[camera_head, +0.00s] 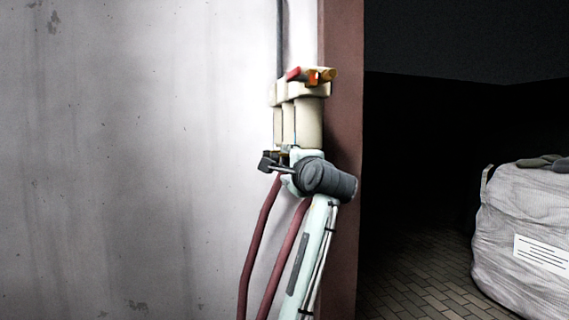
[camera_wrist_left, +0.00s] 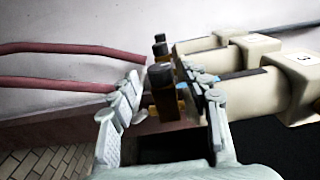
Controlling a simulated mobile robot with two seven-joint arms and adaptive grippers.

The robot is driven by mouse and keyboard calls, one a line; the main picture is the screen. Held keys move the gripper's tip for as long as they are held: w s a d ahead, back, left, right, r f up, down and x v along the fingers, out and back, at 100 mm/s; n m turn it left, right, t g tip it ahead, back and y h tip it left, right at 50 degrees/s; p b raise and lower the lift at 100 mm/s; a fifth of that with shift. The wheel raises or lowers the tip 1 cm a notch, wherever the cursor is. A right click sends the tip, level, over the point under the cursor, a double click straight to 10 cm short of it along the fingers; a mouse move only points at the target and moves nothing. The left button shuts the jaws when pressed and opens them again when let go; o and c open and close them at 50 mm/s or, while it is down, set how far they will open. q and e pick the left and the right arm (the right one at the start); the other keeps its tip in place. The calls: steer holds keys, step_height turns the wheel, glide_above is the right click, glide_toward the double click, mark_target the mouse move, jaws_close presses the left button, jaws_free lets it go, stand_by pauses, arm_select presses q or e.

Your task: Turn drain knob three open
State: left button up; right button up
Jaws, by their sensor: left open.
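The filter unit's beige cylinders (camera_head: 308,122) hang on the wall beside the brown post. In the left wrist view the nearest cylinder (camera_wrist_left: 250,97) carries a cap with a small mark that looks like a 3. Dark square-ended drain knobs stick out from the cylinders' lower ends. The nearest drain knob (camera_wrist_left: 163,92), with a brass-coloured part at its side, shows between the fingers of my left gripper (camera_wrist_left: 165,78). The gripper is open around this knob; I cannot tell whether either finger touches it. In the head view my left arm hides most of the knobs. My right gripper is out of view.
Two dark red hoses (camera_head: 262,235) run down from the unit, close to my left arm. Red and orange handles (camera_head: 313,75) sit on top. A brown post (camera_head: 342,110) borders a dark opening, with a wrapped pale bundle (camera_head: 520,230) at right.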

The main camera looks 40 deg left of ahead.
mark_target(286, 165)
arm_select(q)
steer(key=shift+x, duration=1.7)
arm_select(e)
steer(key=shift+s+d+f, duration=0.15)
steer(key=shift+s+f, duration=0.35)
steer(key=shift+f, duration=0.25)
arm_select(q)
steer(key=shift+c, duration=0.4)
jaws_close()
steer(key=shift+f, duration=0.1)
